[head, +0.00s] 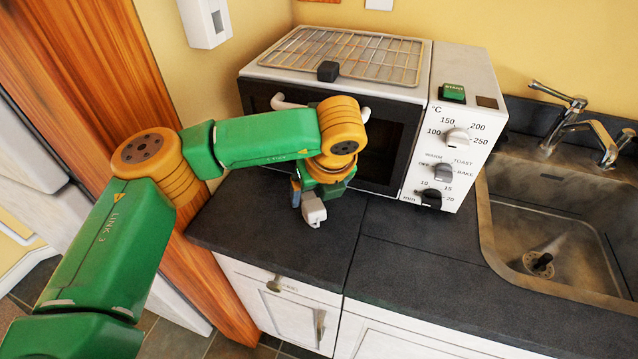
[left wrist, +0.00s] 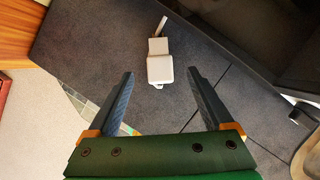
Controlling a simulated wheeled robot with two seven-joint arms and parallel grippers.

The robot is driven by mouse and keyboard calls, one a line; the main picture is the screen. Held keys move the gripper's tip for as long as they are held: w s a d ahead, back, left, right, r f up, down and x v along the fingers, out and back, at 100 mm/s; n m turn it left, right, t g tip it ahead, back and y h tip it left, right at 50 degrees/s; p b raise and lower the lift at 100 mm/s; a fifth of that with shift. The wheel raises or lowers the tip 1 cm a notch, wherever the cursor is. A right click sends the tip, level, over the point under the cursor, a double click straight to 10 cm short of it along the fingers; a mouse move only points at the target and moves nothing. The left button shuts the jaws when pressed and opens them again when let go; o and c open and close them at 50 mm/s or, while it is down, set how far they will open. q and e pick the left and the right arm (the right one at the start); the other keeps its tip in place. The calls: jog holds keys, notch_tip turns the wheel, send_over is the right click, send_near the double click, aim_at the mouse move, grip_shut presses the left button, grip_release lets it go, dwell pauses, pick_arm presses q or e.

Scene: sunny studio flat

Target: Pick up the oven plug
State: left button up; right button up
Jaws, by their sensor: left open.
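The oven plug, a small white block with a narrower end, lies on the dark worktop in front of the oven. In the left wrist view the plug (left wrist: 160,68) is ahead of and between my open fingertips, with no finger visibly touching it. In the head view the plug (head: 313,209) shows as a small white piece just below my left gripper (head: 306,193), which hides part of it. My left gripper (left wrist: 159,75) is open and empty, and points down at the worktop. My right gripper is not in view.
The white countertop oven (head: 415,150) stands close behind my left gripper, with a wire rack (head: 350,55) and a dark block (head: 328,71) on top. A sink (head: 555,230) is at the right. The dark worktop (head: 400,240) is clear in front of the oven.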

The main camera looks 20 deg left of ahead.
aim_at(315, 208)
pick_arm(q)
jog(key=shift+s+f+p, duration=0.45)
jog(key=shift+f+p, duration=0.25)
jog(key=shift+p, duration=0.45)
jog(key=x, duration=0.3)
jog(key=shift+w+d+f, duration=0.1)
jog(key=shift+w+f, duration=0.1)
jog(key=shift+f, duration=0.15)
jog(key=shift+w+f, duration=0.15)
jog(key=shift+s, duration=0.25)
jog(key=c, duration=1.2)
grip_shut()
jog(key=shift+w, duration=0.15)
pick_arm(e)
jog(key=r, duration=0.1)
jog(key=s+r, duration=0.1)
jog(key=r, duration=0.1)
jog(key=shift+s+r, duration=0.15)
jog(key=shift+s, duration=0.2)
